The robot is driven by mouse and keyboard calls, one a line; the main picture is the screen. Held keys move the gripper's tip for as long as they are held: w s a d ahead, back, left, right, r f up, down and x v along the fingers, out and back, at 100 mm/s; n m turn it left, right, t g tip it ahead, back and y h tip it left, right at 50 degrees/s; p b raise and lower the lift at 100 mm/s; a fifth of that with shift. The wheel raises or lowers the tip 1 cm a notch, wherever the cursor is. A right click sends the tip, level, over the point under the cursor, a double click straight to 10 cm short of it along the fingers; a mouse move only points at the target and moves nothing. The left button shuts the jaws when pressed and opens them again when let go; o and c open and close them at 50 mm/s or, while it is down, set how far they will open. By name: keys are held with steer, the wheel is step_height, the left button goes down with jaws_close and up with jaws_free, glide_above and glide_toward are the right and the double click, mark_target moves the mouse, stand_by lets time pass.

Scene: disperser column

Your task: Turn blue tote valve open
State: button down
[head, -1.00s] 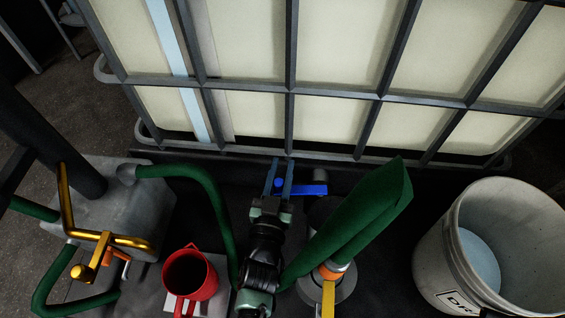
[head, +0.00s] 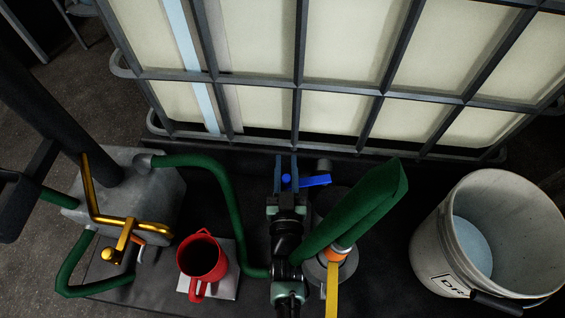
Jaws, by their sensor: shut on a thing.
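The blue tote valve handle (head: 315,181) is at the base of the caged white tote (head: 250,110), in the middle of the head view. It points to the right in the picture, nearly level. My gripper (head: 286,170) has a finger on each side of the handle's blue rounded left end and is shut on it. The fingers point toward the tote. The valve body under the handle is mostly hidden by my gripper and the dark shadow.
A green hose (head: 350,215) rises close right of my gripper, with a yellow lever (head: 332,295) below it. A red pitcher (head: 203,258) stands at left on a pale plate. A grey bucket (head: 430,240) stands at right. A grey pump box with brass pipe (head: 125,222) is at far left.

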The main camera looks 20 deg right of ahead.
steer(key=shift+f, duration=0.25)
steer(key=c, duration=0.7)
jaws_free()
steer(key=shift+r, duration=0.15)
steer(key=shift+o, duration=0.2)
step_height(320, 180, up, 10)
steer(key=p, duration=0.7)
